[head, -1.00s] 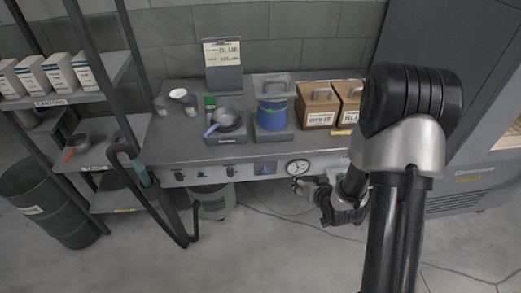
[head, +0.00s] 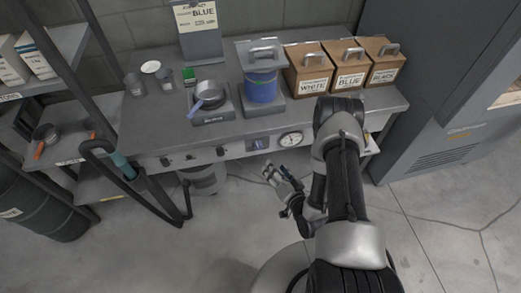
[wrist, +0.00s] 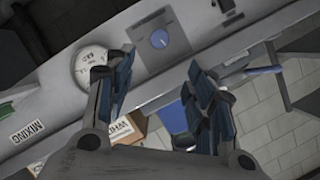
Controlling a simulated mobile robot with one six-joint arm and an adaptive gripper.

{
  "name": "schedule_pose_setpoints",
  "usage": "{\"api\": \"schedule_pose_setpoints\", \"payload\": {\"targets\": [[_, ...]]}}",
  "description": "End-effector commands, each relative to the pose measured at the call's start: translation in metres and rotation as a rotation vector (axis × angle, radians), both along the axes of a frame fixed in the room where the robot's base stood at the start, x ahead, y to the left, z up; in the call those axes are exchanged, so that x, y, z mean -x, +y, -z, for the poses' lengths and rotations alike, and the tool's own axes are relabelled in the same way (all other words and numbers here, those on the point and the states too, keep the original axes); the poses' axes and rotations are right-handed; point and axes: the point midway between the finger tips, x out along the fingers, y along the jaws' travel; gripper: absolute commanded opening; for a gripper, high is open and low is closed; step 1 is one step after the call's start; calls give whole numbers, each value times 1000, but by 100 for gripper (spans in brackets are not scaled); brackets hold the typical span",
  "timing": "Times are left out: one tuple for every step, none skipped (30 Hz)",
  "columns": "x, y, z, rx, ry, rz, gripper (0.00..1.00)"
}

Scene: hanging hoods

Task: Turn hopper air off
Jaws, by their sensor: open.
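A blue round knob (wrist: 160,39) sits on a dark plate on the bench's grey front panel in the wrist view. A white line on it points down and to the right. In the head view the knob plate (head: 258,144) shows small, left of a round white gauge (head: 291,139). The gauge (wrist: 92,66) also shows in the wrist view, left of the knob. My gripper (head: 276,173) is open and empty in front of the panel, below the knob and gauge. In the wrist view its two fingers (wrist: 160,80) stand apart below the knob, not touching it.
Several small dark knobs (head: 192,156) line the panel further left. A blue container (head: 261,88), a pan (head: 209,92) and labelled boxes (head: 350,76) stand on the bench. A black pipe frame (head: 130,172) and drum (head: 38,210) are left. A grey cabinet (head: 440,110) stands right.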

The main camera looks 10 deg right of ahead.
Motion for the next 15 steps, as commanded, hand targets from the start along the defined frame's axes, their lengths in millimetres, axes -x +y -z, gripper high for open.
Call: {"api": "schedule_pose_setpoints", "payload": {"targets": [[-13,3,5,4,-6,-5,50],[-19,4,7,4,-5,-5,50],[-27,6,9,3,-6,-4,50],[-33,7,12,3,-4,-4,50],[-40,8,14,3,-6,-4,50],[-48,10,16,3,-5,-4,50],[-54,11,18,3,-6,-2,50],[-60,12,20,3,-5,-3,50],[-68,14,23,3,-5,-3,50],[-75,15,25,3,-4,-2,50],[-81,16,26,2,-5,-2,50],[-88,17,29,3,-4,-2,50],[-93,18,30,3,-5,-1,50],[-98,19,32,2,-3,-1,50],[-104,20,33,1,-3,-1,50]]}}
